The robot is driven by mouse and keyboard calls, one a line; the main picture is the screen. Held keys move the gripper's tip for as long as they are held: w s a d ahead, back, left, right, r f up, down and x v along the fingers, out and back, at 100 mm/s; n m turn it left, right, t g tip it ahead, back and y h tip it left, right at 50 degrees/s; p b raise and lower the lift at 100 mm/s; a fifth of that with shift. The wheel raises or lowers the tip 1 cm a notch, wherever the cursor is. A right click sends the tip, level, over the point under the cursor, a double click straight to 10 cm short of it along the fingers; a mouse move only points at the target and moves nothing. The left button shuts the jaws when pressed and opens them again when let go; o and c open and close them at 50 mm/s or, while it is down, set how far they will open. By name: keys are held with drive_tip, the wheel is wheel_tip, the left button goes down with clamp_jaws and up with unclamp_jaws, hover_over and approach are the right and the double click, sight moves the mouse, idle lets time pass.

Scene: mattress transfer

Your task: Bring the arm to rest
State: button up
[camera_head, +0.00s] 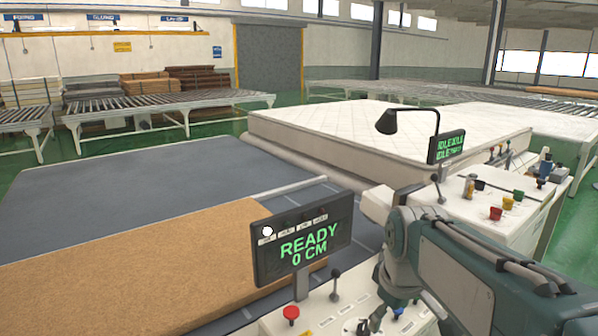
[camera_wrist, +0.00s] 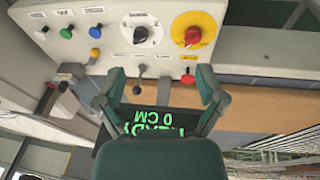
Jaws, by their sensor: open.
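My arm (camera_head: 455,275) reaches in from the lower right in the head view, bent over the near control panel (camera_head: 345,312). My gripper (camera_wrist: 160,82) is open and empty in the wrist view, its two fingers spread above the panel. A small black lever (camera_wrist: 138,80) shows between the fingers; I cannot tell whether anything touches it. The dark display (camera_head: 303,243) reads "READY 0 CM" in green. In the wrist view it appears upside down and is partly hidden by my gripper.
A brown mattress layer (camera_head: 120,270) lies on the grey table (camera_head: 120,185) at left. A white mattress (camera_head: 350,130) lies behind. A second control panel (camera_head: 480,205) with buttons and a display stands at right. Roller conveyors (camera_head: 185,100) stand farther back. Green floor shows at far right.

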drive_tip(key=s+f+m+t, duration=0.2)
drive_tip(key=s+m, duration=0.5)
drive_tip(key=s, duration=0.7)
drive_tip(key=shift+s+f+t, duration=0.2)
drive_tip(key=shift+f+t, duration=0.15)
drive_tip(key=shift+t, duration=0.15)
idle(0.9)
